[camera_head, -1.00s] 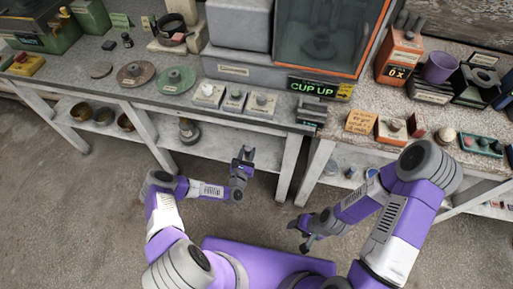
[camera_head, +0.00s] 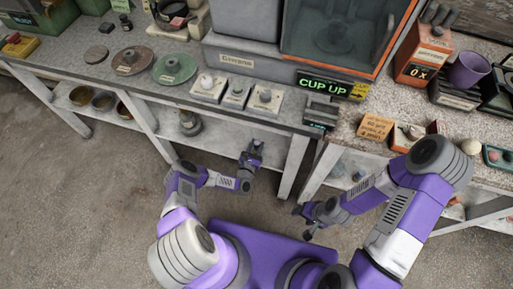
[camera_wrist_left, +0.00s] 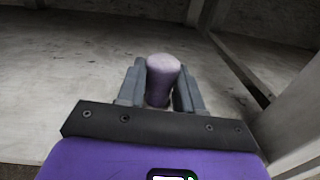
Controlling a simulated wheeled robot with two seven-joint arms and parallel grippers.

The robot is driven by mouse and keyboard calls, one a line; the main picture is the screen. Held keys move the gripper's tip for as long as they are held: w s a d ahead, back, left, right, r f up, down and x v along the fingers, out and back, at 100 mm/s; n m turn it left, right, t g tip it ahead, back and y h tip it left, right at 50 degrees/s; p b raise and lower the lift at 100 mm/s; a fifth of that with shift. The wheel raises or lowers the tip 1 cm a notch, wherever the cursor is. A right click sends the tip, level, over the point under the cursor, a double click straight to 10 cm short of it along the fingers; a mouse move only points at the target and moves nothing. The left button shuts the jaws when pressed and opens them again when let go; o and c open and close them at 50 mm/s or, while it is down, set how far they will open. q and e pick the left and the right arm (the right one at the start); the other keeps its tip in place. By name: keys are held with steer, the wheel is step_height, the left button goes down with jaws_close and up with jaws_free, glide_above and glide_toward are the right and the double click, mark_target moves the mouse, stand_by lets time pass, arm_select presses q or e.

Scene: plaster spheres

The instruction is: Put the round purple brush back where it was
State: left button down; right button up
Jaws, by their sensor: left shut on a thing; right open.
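The round purple brush (camera_wrist_left: 163,82) is a short purple cylinder with a pale, fuzzy-looking top. In the left wrist view it stands between the two grey fingers of my left gripper (camera_wrist_left: 161,90), which is shut on it. In the head view my left gripper (camera_head: 256,147) is in front of the bench edge, below the white blocks; the brush is hard to make out there. My right gripper (camera_head: 304,223) is open and empty, low in front of the gap between the two benches. I cannot tell which spot the brush came from.
A CUP UP sign (camera_head: 325,85) stands at the right. A purple cup (camera_head: 468,70) and boxes crowd the right bench.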

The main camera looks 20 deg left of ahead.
arm_select(q)
steer(key=shift+f, duration=0.25)
steer(key=shift+f, duration=0.15)
steer(key=c, duration=0.7)
jaws_free()
